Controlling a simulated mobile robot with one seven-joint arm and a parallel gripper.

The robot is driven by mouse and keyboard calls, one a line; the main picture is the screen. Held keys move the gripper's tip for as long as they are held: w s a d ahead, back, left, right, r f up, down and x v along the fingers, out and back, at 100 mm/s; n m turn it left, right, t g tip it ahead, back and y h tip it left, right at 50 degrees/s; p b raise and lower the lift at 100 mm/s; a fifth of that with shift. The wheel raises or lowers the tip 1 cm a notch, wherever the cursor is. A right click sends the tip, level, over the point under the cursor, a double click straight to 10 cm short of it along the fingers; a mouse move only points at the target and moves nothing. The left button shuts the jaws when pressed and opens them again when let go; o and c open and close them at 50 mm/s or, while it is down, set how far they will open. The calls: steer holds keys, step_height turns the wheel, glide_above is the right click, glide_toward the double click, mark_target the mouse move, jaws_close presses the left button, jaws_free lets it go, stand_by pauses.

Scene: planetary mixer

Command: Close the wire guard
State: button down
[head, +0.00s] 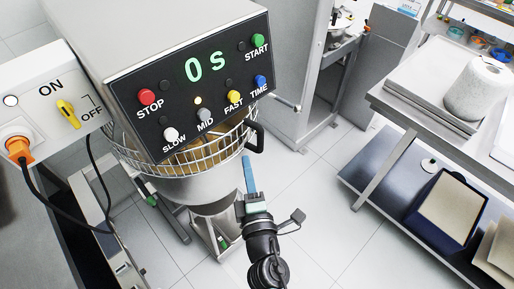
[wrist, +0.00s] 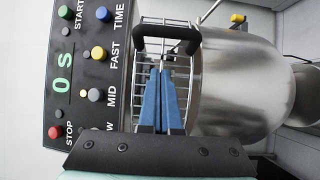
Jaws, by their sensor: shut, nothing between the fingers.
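The wire guard (head: 190,160) is a curved metal grid over the rim of the mixer bowl (head: 195,185), below the control panel. Its black handle (head: 257,136) sticks out at the right. In the wrist view, the guard (wrist: 151,58) and its handle (wrist: 166,33) lie just beyond my fingertips. My gripper (head: 246,158) has long blue fingers. They are shut and empty, close to the handle and slightly below it in the head view. The gripper shows in the wrist view (wrist: 160,71) too. I cannot tell whether the fingers touch the guard. Part of the guard is hidden behind the panel.
The control panel (head: 200,84) reads 0 s and has several coloured buttons close to the guard. A box with a yellow switch (head: 68,113) and an orange plug (head: 17,148) is at left. A steel table (head: 400,103) stands at right. Tiled floor (head: 315,200) lies between.

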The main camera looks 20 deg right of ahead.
steer(key=shift+w+d+p, duration=0.65)
steer(key=shift+w+d, duration=0.95)
steer(key=shift+d, duration=0.3)
